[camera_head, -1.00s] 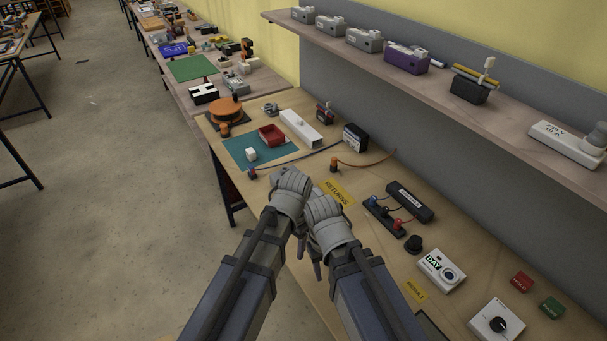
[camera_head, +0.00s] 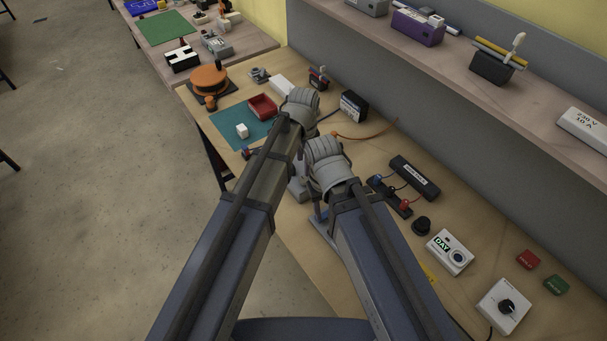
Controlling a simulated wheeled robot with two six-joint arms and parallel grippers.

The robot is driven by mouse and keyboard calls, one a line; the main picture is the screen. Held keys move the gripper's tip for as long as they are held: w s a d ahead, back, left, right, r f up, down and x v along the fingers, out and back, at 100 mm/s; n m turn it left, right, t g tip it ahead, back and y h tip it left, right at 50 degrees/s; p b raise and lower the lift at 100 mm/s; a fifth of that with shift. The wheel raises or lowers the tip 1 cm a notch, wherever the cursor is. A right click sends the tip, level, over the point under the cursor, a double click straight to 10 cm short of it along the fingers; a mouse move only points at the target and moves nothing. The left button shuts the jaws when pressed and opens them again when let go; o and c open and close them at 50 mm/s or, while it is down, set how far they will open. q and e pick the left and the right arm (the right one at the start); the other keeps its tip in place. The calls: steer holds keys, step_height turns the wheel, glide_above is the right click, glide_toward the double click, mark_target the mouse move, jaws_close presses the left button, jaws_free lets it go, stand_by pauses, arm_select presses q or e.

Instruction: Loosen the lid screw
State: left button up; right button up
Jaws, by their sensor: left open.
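My left arm reaches from the lower left to over the workbench. Its gripper (camera_head: 298,188) points down between the two arms and is open, mostly hidden by the arm links. My right arm reaches in beside it. Its gripper is mostly hidden behind the wrist, so I cannot tell its jaws. A white box (camera_head: 279,86) lies behind the left wrist and is partly covered by it. I cannot make out a lid screw on it or elsewhere.
On the bench are a teal mat (camera_head: 228,119), a red tray (camera_head: 262,107), a white cube (camera_head: 242,131), an orange round thing (camera_head: 209,78) and a black box (camera_head: 354,106). To the right are a DAY box (camera_head: 450,252) and a dial box (camera_head: 504,306). A shelf (camera_head: 440,62) overhangs the back.

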mark_target(303, 179)
arm_select(q)
step_height(303, 179, down, 8)
steer(key=b, duration=0.7)
steer(key=shift+r, duration=0.25)
jaws_close()
